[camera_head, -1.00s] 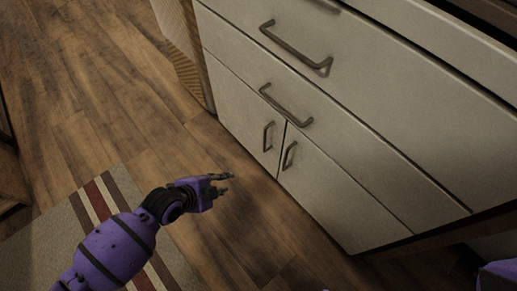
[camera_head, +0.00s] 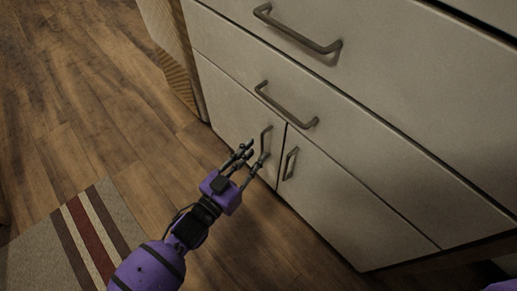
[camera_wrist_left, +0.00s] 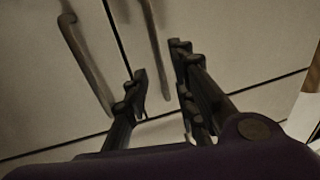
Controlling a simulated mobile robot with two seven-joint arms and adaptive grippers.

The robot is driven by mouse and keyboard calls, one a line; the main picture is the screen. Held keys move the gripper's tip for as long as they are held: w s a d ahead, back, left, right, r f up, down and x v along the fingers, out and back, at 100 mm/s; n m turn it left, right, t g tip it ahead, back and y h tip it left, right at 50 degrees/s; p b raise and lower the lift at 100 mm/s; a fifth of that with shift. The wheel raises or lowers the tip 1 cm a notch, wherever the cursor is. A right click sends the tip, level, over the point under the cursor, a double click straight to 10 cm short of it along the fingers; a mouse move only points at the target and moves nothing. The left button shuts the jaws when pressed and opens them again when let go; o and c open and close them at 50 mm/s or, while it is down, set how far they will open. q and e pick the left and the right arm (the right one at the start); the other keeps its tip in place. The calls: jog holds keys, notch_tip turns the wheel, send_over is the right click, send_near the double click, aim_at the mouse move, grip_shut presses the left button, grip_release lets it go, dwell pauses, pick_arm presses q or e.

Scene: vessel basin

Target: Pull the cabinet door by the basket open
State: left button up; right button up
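The pale cabinet has two lower doors, the left door (camera_head: 228,112) and the right door (camera_head: 345,200), both shut. The left door's dark bar handle (camera_head: 265,142) is near the seam, and the right door's handle (camera_head: 290,163) is just beyond it. My left gripper (camera_head: 258,150) is open at the left door's handle, its fingers pointing at the door. In the left wrist view, a bar handle (camera_wrist_left: 157,45) lies between the open fingers, seemingly not gripped; contact is unclear. Another handle (camera_wrist_left: 85,65) is to the left. My right gripper is out of view.
A woven, basket-like side (camera_head: 180,80) stands at the cabinet's left end. Drawers with bar handles (camera_head: 285,107) are above the doors. A striped rug (camera_head: 85,230) lies on the wood floor (camera_head: 90,110). The floor before the doors is clear.

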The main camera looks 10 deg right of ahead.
aim_at(262, 147)
pick_arm(q)
jog(key=shift+b+x, duration=0.4)
jog(key=shift+x, duration=1.1)
grip_shut()
